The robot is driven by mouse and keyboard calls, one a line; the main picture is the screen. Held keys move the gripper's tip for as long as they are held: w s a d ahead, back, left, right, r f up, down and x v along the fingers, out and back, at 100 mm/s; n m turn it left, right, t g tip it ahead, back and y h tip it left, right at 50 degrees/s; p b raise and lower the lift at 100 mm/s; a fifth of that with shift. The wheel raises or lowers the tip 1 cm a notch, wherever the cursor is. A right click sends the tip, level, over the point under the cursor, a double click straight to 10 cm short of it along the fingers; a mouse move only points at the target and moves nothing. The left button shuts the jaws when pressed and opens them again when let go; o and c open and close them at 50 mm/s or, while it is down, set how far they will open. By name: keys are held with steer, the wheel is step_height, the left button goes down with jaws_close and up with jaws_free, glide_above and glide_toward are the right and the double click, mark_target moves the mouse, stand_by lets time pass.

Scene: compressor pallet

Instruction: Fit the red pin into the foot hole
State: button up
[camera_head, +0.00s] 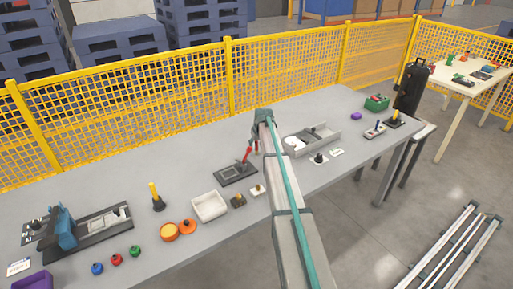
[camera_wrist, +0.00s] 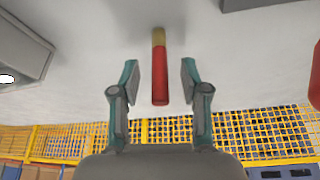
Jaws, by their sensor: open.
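The red pin (camera_wrist: 160,78) shows in the wrist view, red over most of its length with a gold end at the top of the picture. It lies between the two fingers of my gripper (camera_wrist: 159,78), with a visible gap on each side. My gripper is open. In the head view my gripper (camera_head: 257,142) is over the middle of the table, beside a dark plate (camera_head: 233,175) with a red upright part (camera_head: 247,154) at its back. The pin is mostly hidden by my gripper there. I cannot make out the foot hole.
A grey tray (camera_head: 331,139) stands right of my arm. A white bin (camera_head: 209,206), orange round parts (camera_head: 169,232) and a yellow-topped post (camera_head: 156,195) are to the left. A red thing (camera_wrist: 315,76) shows at the wrist view's right edge. A yellow fence (camera_head: 190,85) runs behind the table.

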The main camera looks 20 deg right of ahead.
jaws_close()
steer(key=shift+r, duration=0.1)
stand_by(0.3)
